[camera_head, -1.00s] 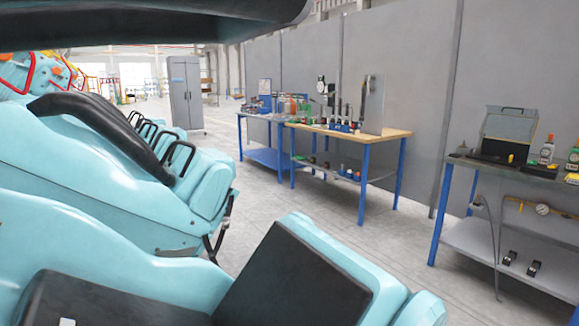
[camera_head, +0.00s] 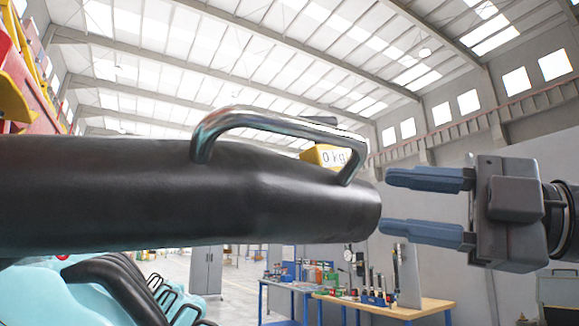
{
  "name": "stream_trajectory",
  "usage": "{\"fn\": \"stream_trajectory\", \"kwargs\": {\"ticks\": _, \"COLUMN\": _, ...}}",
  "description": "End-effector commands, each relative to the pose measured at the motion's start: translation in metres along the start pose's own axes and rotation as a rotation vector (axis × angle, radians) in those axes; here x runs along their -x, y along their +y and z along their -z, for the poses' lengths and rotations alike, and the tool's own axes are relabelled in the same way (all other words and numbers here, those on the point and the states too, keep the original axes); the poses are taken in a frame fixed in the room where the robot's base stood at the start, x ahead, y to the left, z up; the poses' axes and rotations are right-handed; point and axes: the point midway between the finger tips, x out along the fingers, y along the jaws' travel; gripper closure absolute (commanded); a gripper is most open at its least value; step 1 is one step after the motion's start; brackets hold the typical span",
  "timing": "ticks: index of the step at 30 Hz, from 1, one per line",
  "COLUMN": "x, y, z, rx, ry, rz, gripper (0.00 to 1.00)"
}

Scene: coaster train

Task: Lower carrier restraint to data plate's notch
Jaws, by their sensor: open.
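A black padded restraint bar (camera_head: 120,195) spans the left and middle of the head view, raised and close to the camera. A shiny metal handle (camera_head: 265,122) arches over its right part. My gripper (camera_head: 385,202) comes in from the right. Its two blue fingers are apart and point left, with nothing seen held between them. The fingertips are close to the bar's rounded right end in the picture; I cannot tell if they touch. No data plate notch can be made out.
Light-blue coaster seats (camera_head: 50,293) with black restraints lie low at the left. A workbench (camera_head: 430,306) with tools stands behind, lower right. A grey cabinet (camera_head: 206,268) stands farther back. Red and yellow structure (camera_head: 14,70) is at the left edge.

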Motion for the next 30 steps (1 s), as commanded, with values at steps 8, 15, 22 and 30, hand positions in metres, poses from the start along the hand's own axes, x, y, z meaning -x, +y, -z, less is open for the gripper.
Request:
{"fn": "stream_trajectory", "kwargs": {"ticks": 8, "x": -0.006, "y": 0.044, "z": 0.053, "rx": 0.265, "ry": 0.120, "rz": 0.139, "gripper": 0.54}}
{"fn": "stream_trajectory", "kwargs": {"ticks": 15, "x": -0.014, "y": 0.049, "z": 0.066, "rx": 0.323, "ry": 0.149, "rz": 0.173, "gripper": 0.54}}
{"fn": "stream_trajectory", "kwargs": {"ticks": 22, "x": -0.047, "y": 0.044, "z": 0.070, "rx": 0.321, "ry": 0.150, "rz": 0.172, "gripper": 0.54}}
{"fn": "stream_trajectory", "kwargs": {"ticks": 30, "x": -0.077, "y": 0.037, "z": 0.073, "rx": 0.321, "ry": 0.148, "rz": 0.171, "gripper": 0.54}}
